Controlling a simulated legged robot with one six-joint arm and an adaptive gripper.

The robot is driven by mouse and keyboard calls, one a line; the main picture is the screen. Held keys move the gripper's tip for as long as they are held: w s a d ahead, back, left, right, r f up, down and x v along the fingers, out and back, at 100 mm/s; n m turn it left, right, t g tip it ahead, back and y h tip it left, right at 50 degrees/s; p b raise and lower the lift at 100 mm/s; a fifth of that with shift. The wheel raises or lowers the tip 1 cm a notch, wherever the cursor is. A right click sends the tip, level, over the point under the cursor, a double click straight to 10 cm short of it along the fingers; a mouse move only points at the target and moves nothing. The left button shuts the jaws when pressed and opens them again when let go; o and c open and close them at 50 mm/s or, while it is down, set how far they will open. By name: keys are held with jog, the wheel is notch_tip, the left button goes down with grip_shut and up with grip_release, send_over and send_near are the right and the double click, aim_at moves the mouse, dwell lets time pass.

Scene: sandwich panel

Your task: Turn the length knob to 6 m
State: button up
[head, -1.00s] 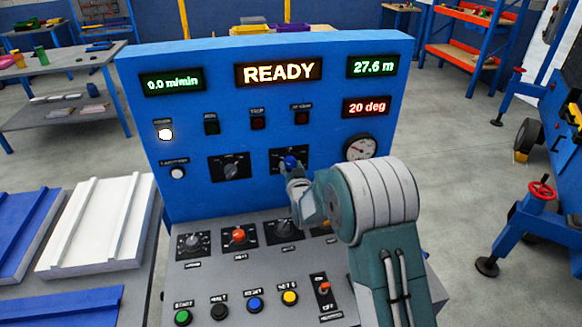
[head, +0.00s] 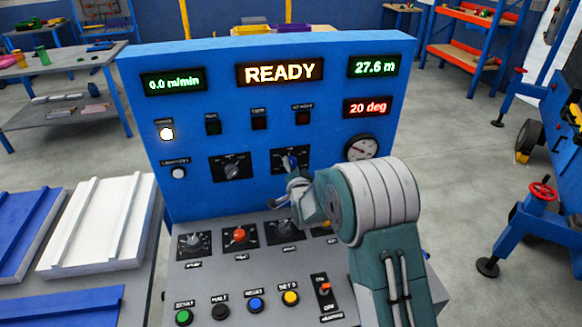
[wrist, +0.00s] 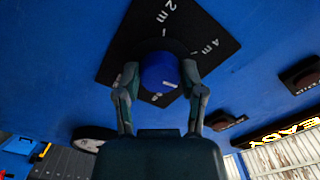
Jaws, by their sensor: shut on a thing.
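The length knob (wrist: 158,70) is blue and round, on a black square dial plate (wrist: 115,58) on the blue panel. In the wrist view, the two fingers of my gripper (wrist: 160,80) are closed on opposite sides of it. A short white mark shows on the knob's lower right in that view. The dial reads "2 m" and "4 m" at the upper and right side; the lower labels are partly hidden and hard to read. In the head view my gripper (head: 290,172) reaches the dial plate (head: 277,157) and mostly covers the knob.
A second dial (head: 231,169) sits left of this one, and a round gauge (head: 361,148) to the right. Below, a sloping console (head: 215,275) carries knobs, push buttons and a switch (head: 324,288). The displays read 0.0 m/min, READY, 27.6 m and 20 deg.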

jog(key=shift+m, duration=0.6)
jog(key=o, duration=1.2)
jog(key=shift+w, duration=0.1)
jog(key=shift+c, duration=0.2)
jog(key=v, duration=1.2)
